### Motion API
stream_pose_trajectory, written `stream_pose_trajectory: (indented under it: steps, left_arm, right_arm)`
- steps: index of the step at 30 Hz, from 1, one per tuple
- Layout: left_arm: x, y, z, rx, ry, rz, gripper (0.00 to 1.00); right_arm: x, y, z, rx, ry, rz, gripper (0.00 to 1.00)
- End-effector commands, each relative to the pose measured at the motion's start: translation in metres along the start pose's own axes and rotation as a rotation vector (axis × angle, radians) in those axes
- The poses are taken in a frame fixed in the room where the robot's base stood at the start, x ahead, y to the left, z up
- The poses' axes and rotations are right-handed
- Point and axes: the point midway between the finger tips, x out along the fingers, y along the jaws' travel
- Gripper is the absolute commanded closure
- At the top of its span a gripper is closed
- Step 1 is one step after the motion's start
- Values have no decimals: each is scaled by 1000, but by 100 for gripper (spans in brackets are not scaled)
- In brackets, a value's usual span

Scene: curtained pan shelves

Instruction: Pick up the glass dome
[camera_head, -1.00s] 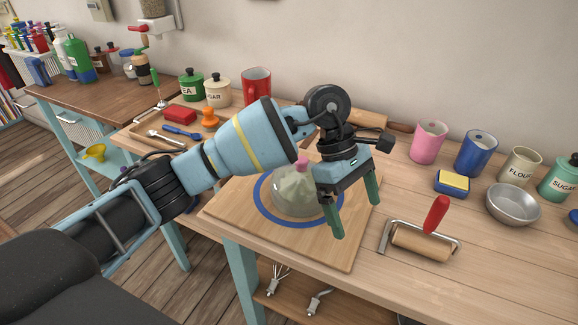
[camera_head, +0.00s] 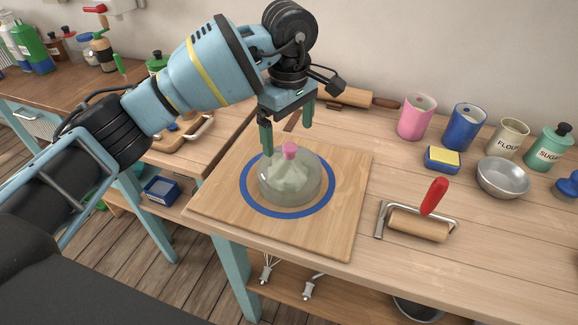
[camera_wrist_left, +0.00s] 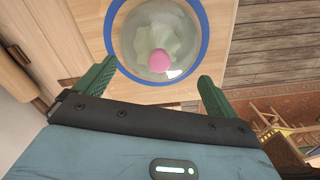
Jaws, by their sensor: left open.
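The glass dome (camera_head: 290,181) is clear with a pink knob on top and stands upright inside a blue ring on a wooden board (camera_head: 345,215). Something pale green and crumpled shows through the glass. My left gripper (camera_head: 287,140) is open and empty, its green fingers pointing down above and a little behind the knob. In the left wrist view the dome (camera_wrist_left: 150,38) lies ahead of the open fingers (camera_wrist_left: 155,88), with its pink knob roughly midway between them. My right gripper is in neither view.
A roller with a red handle (camera_head: 420,222) lies right of the board. A metal bowl (camera_head: 503,178), a sponge on a blue block (camera_head: 442,159) and several canisters (camera_head: 465,127) stand farther right. A rolling pin (camera_head: 345,97) lies behind the gripper.

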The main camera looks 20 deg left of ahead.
Motion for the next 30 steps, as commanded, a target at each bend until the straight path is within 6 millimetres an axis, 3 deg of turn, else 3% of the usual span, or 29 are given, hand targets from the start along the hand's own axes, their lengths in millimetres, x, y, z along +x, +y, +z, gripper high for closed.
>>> stream_pose_trajectory:
  steps: [5, 15, 23, 30]
  left_arm:
    - [8, 0, 1, 1, 0, -1, 4]
    - [48, 1, 1, 1, -1, 2, 4]
    - [51, 1, 1, 1, 0, 2, 4]
    - [51, 1, 1, 1, 0, 2, 34]
  right_arm:
    - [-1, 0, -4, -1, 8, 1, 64]
    - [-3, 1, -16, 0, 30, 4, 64]
    - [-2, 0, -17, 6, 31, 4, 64]
    - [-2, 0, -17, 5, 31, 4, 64]
